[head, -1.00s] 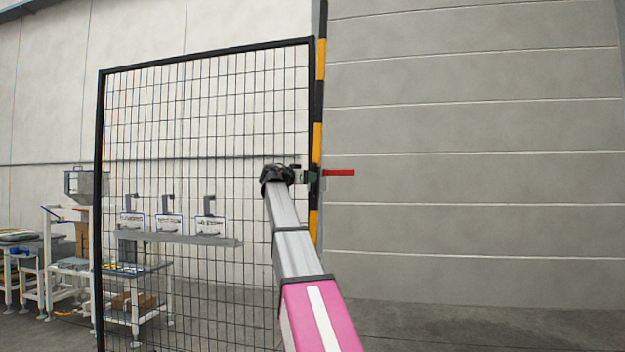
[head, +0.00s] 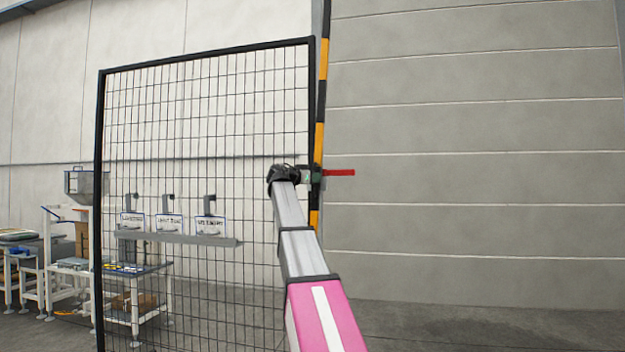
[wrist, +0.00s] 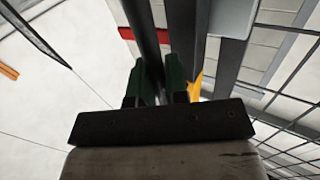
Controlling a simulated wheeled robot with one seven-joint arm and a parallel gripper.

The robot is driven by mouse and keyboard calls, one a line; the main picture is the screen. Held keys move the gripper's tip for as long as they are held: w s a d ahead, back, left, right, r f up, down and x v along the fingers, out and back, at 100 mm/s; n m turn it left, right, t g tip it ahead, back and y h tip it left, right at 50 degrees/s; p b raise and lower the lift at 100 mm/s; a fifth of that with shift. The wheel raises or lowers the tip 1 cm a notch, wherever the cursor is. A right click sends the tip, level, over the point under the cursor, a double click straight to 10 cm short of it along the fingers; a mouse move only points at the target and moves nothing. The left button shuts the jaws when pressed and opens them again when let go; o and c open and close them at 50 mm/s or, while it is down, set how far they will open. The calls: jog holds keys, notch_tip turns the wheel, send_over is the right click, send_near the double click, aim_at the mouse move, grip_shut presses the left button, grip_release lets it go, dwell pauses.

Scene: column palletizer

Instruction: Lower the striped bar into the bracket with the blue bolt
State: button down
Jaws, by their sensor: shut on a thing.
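The striped bar (head: 320,138), banded yellow and black, stands almost upright at the right edge of the mesh panel, its top leaning slightly right. My gripper (head: 313,179) is at a dark stretch of it. In the wrist view the green fingers (wrist: 160,85) are shut around a dark round length, which looks like a black band of the bar (wrist: 142,25). A red piece (head: 340,172) juts out to the right just beyond the gripper. Three grey hooked brackets (head: 210,199) with white signs stand in a row low on the left; I cannot make out a blue bolt on any.
The black-framed mesh panel (head: 98,150) stands left of the bar. A grey rail (head: 190,239) runs below the brackets. Work tables (head: 140,268) and a hopper (head: 86,184) stand at far left. The space before the right wall (head: 470,200) looks clear.

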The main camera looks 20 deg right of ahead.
jog(key=s+d+f+m+y, duration=0.25)
jog(key=s+d+f, duration=0.35)
jog(key=d, duration=0.4)
jog(key=s+d+f+m+y, duration=0.25)
jog(key=s+d+f, duration=0.25)
jog(key=s+d, duration=0.4)
jog(key=s+d+f+m+y, duration=0.1)
jog(key=d+f+m, duration=0.1)
jog(key=f, duration=0.7)
jog(key=s+d+f+m+t+y, duration=0.1)
jog(key=d+f, duration=0.3)
jog(key=f, duration=0.5)
jog(key=s+d+f+m+t+y, duration=0.1)
jog(key=s+d+f+m+y, duration=0.1)
jog(key=f, duration=0.7)
jog(key=shift+s+d+f+m+y, duration=0.15)
jog(key=shift+s+d+m+y, duration=0.4)
jog(key=shift+d, duration=0.5)
jog(key=shift+w+f, duration=0.1)
jog(key=c, duration=1.2)
grip_release()
jog(key=shift+f, duration=0.1)
jog(key=shift+o, duration=0.3)
jog(key=shift+r, duration=0.25)
